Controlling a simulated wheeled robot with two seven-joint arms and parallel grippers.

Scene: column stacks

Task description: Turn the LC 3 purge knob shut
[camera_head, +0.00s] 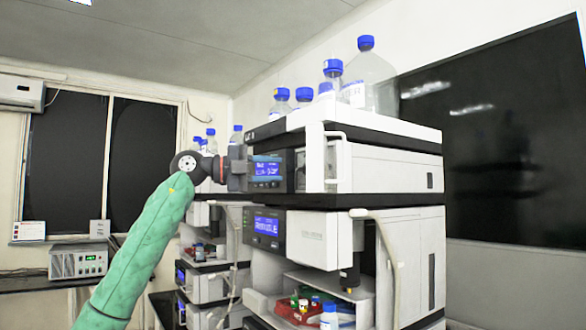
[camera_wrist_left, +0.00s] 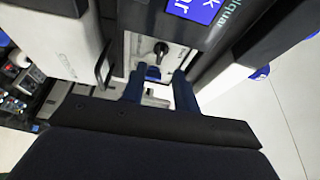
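The purge knob, a small dark knob with a short lever (camera_wrist_left: 160,48), sits on a light panel beside a blue display in the left wrist view. I cannot read an LC 3 label. My left gripper (camera_wrist_left: 159,90) has two blue fingers apart with nothing between them; the knob shows just beyond the fingertips, apparently untouched. In the head view my left gripper (camera_head: 240,168) is at the front of the upper module (camera_head: 375,162) of the near stack, left of its lit display (camera_head: 267,169). The knob cannot be made out there. My right gripper is not in view.
Bottles with blue caps (camera_head: 371,80) stand on top of the near stack. Below is another module (camera_head: 312,238) with a display, then an open bay with a red tray (camera_head: 285,308) and vials. A second stack (camera_head: 207,285) stands behind. A bench instrument (camera_head: 78,262) is at left.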

